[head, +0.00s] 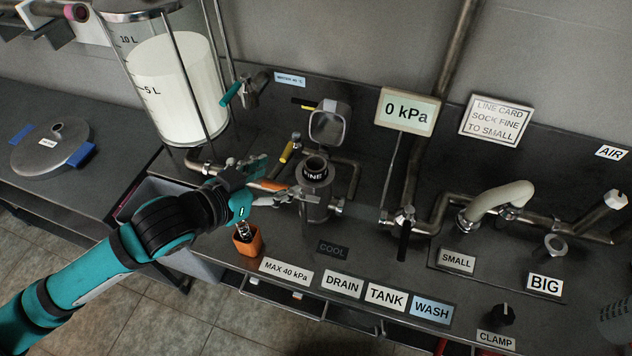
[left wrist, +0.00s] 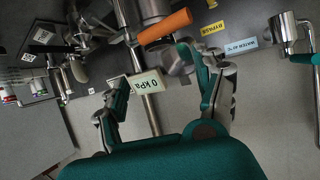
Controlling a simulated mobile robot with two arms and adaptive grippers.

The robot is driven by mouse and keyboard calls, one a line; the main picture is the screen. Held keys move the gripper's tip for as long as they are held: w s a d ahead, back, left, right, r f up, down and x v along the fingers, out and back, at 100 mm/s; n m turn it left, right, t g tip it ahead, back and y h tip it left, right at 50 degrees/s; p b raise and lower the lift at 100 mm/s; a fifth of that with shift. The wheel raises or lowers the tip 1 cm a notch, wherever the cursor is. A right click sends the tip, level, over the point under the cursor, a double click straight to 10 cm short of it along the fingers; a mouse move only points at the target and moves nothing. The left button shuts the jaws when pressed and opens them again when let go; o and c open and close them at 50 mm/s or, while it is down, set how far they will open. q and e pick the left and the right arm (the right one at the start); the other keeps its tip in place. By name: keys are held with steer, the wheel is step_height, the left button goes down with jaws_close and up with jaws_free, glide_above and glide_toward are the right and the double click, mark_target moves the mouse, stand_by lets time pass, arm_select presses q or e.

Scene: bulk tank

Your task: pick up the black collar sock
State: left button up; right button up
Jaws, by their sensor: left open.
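The black collar sock (head: 316,174) shows as a black ring with white letters, partly readable as "INE", at the mouth of the upright metal filter housing (head: 317,204). The rest of the sock is hidden inside. My left gripper (head: 290,182) is open just left of the housing, its fingers pointing right towards it, with nothing held. In the left wrist view the open fingers (left wrist: 157,78) frame the 0 kPa display (left wrist: 147,86) in the background. An orange handle (left wrist: 165,27) lies just beyond the fingertips. I cannot make out the sock there. My right gripper is not in view.
An open lid (head: 329,124) stands behind the housing. Pipes and valves run along the back. An orange cup (head: 247,241) stands below my left gripper. A tall milk tank (head: 176,90) stands at left.

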mark_target(321, 162)
arm_select(q)
steer(key=p+x, duration=0.2)
steer(key=x, duration=0.8)
steer(key=shift+d+f, duration=0.2)
steer(key=shift+f, duration=0.05)
steer(key=shift+w+d+f, duration=0.25)
steer(key=shift+w+f, duration=0.05)
steer(key=c, duration=1.1)
steer(key=shift+c, duration=0.9)
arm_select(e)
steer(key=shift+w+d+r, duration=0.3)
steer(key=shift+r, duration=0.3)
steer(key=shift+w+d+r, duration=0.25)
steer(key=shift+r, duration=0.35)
arm_select(q)
steer(key=shift+r, duration=0.1)
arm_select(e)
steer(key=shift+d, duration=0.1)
